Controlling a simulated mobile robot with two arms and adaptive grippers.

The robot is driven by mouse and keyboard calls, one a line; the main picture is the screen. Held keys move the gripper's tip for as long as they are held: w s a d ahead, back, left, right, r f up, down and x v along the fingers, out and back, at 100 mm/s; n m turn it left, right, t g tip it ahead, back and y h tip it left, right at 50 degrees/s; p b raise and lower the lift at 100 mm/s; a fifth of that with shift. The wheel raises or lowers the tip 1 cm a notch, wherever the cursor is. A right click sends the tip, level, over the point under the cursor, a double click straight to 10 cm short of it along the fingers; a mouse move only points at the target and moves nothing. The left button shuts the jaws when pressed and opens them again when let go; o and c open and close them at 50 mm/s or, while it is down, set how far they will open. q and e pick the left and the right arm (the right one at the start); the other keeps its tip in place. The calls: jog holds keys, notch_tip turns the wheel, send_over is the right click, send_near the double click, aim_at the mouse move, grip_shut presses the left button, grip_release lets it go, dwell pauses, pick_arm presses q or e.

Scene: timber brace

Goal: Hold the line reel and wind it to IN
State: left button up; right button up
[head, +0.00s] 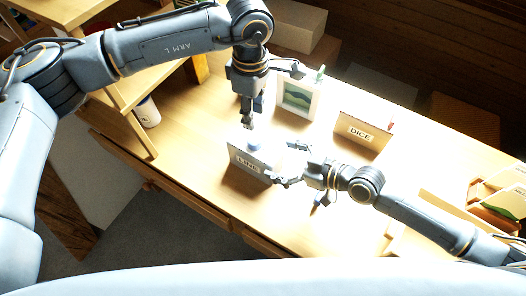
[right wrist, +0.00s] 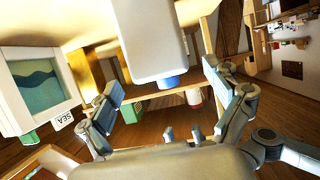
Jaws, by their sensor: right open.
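The line reel, a pale box labelled LINE (head: 248,162), stands on the table near its front edge with a blue knob (head: 253,144) on top. In the right wrist view a large pale body, apparently the reel (right wrist: 148,35), shows with the blue knob (right wrist: 172,82) at its end. My left gripper (head: 249,122) points down just above the knob; whether it touches is unclear, and its jaw opening is too small to judge. My right gripper (head: 291,164) is open at the right side of the reel. Its fingers (right wrist: 163,82) spread on either side of the reel. No IN mark is readable.
A DICE box (head: 362,130) and a framed green picture (head: 298,97) stand behind the reel. A white cup (head: 147,112) is by the wooden shelf at left. Holders with cards (head: 506,203) stand at the right end. The table's front edge is close to the reel.

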aim_at(260, 155)
jog(key=x, duration=0.7)
jog(key=shift+w+a+f, duration=0.15)
jog(key=shift+a, duration=0.1)
jog(key=c, duration=1.3)
jog(key=shift+c, duration=0.2)
jog(key=shift+s+f, duration=0.2)
